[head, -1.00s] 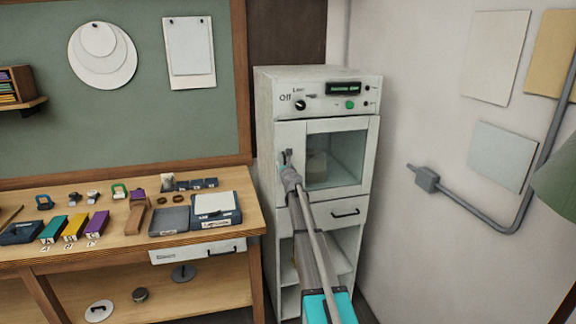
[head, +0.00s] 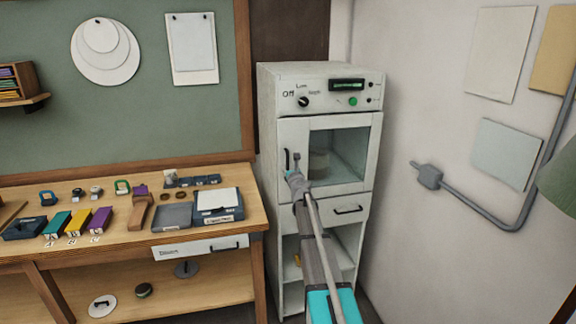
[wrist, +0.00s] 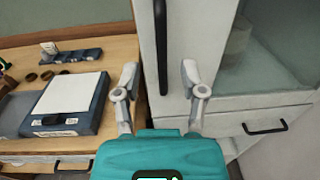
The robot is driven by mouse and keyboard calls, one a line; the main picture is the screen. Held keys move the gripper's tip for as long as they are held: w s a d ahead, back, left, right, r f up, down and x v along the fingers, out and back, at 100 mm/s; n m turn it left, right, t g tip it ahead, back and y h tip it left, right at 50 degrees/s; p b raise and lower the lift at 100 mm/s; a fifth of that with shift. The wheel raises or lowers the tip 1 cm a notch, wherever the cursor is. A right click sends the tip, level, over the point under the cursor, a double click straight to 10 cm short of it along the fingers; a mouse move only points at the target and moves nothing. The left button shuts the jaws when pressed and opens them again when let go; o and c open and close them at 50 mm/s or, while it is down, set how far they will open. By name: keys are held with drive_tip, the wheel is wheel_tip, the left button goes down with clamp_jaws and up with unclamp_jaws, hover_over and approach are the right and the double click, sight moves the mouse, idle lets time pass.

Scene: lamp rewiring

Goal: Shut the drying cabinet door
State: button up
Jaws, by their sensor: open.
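The drying cabinet (head: 268,130) is a tall off-white unit. Its door (head: 342,198) has a glass window and a black vertical handle (head: 287,160) at its left edge. The door looks flush or nearly flush with the front; I cannot tell whether it is fully shut. My gripper (head: 295,170) is in front of the door's left part, by the handle's lower end. In the wrist view my gripper (wrist: 160,72) is open and empty, with the handle (wrist: 161,45) showing between and beyond its fingertips. Whether a finger touches the door is unclear.
A pale jar (head: 318,164) shows behind the glass. Below the door is a drawer with a black handle (head: 347,210), above open shelves. The wooden workbench (head: 120,242), with several small parts and a dark box (head: 218,212), stands close at the left. A wall conduit (head: 470,203) runs at the right.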

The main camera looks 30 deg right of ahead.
drive_tip(key=v, duration=0.4)
drive_tip(key=shift+s+a, duration=0.15)
drive_tip(key=shift+s, duration=0.15)
